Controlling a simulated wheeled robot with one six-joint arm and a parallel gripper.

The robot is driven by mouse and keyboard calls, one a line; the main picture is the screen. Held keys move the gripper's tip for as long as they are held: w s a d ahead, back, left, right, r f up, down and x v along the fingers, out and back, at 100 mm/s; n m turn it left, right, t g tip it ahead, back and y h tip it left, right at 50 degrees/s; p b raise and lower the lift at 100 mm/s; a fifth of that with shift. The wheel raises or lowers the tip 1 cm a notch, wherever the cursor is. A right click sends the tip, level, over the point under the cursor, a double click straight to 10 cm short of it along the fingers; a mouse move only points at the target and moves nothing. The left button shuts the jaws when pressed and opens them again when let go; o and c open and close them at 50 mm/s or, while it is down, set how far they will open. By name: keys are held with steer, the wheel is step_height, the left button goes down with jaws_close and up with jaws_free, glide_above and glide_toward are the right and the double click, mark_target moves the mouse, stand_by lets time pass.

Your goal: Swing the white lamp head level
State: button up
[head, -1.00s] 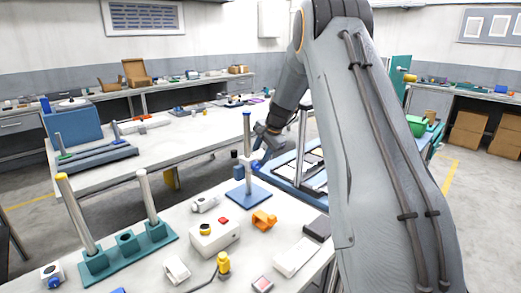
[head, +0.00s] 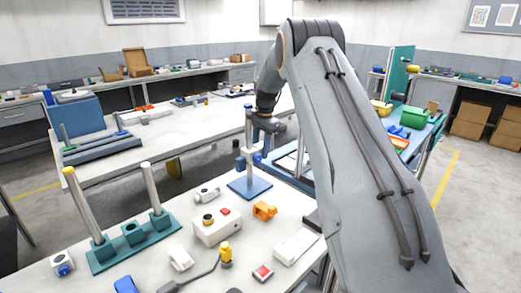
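I cannot clearly pick out the white lamp head. A small white cylindrical piece with a dark end (head: 207,195) lies on the near bench and may be it. Behind it a metal post with a blue top and a blue collar stands upright on a blue square base (head: 249,187). A dark block sits beside the post's foot. My gripper (head: 266,125) hangs just right of the upper post, at the end of my grey arm. Its fingers are small and dark, so whether they are open or touch the post is unclear.
A white control box (head: 217,227) with a red button, an orange bracket (head: 264,210) and a white block (head: 296,247) crowd the near bench. A teal rack (head: 134,244) with two upright rods stands at left. The far white table (head: 200,128) has clear stretches.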

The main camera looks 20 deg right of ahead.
steer(key=o, duration=1.1)
steer(key=shift+c, duration=0.2)
steer(key=shift+r, duration=0.1)
steer(key=shift+s+d+r+b, duration=0.15)
steer(key=shift+r+b, duration=0.2)
steer(key=shift+r, duration=0.9)
steer(key=shift+s+a+r+b, duration=0.15)
steer(key=shift+r+b, duration=0.25)
steer(key=shift+r, duration=0.85)
steer(key=shift+s+d+r+b, duration=0.2)
steer(key=shift+r+b, duration=0.15)
steer(key=shift+r, duration=0.9)
